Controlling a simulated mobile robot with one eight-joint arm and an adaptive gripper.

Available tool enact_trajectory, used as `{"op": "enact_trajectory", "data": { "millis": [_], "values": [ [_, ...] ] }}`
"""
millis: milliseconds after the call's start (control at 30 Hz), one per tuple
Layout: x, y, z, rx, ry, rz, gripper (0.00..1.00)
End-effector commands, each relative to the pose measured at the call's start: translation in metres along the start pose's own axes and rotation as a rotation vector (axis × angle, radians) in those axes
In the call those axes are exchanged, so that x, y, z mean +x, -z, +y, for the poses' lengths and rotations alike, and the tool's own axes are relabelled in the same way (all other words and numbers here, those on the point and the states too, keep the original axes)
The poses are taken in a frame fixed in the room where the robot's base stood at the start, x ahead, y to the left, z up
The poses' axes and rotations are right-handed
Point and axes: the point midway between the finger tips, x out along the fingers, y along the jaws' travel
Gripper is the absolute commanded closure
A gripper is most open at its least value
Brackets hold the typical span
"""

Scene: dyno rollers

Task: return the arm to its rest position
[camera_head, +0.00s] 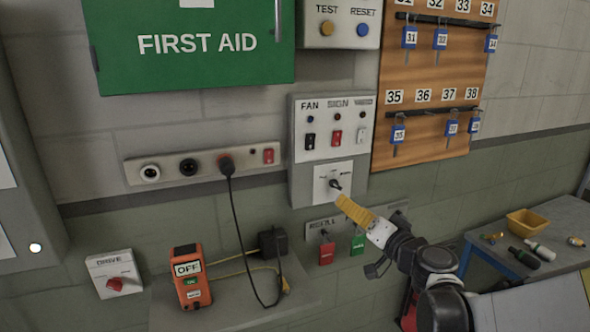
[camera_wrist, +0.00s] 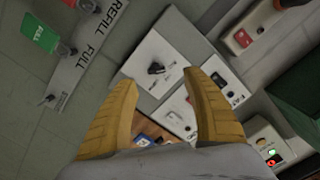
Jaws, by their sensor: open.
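My gripper (camera_head: 342,199) has yellow fingers and a grey body, and it reaches from the lower right toward the wall. In the wrist view my gripper (camera_wrist: 160,80) is open, with nothing between its fingers. A black rotary knob (camera_head: 335,184) on a white plate sits just beyond the fingertips. The knob also shows in the wrist view (camera_wrist: 156,69), ahead of the gap between the fingers and apart from them. My dark arm links are at the lower right in the head view.
The grey switch panel (camera_head: 300,180) is on the wall above my gripper. Red (camera_head: 326,253) and green (camera_head: 357,244) tags hang below. An orange OFF device (camera_head: 190,277) and black charger (camera_head: 273,242) are left. A table (camera_head: 569,220) with a yellow bin (camera_head: 527,222) stands right.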

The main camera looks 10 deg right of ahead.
Motion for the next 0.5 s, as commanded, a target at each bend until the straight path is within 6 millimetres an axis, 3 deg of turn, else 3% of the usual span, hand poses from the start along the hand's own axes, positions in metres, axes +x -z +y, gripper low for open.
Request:
{"op": "enact_trajectory", "data": {
  "millis": [133,233,367,500],
  "values": [
    [-0.025,-0.037,-0.04,-0.076,-0.014,-0.174,0.42],
    [-0.057,-0.072,-0.06,-0.145,-0.059,-0.335,0.42],
    [-0.113,-0.113,-0.066,-0.24,-0.166,-0.525,0.42],
    [-0.177,-0.139,-0.051,-0.341,-0.32,-0.675,0.42]
  ]
}}
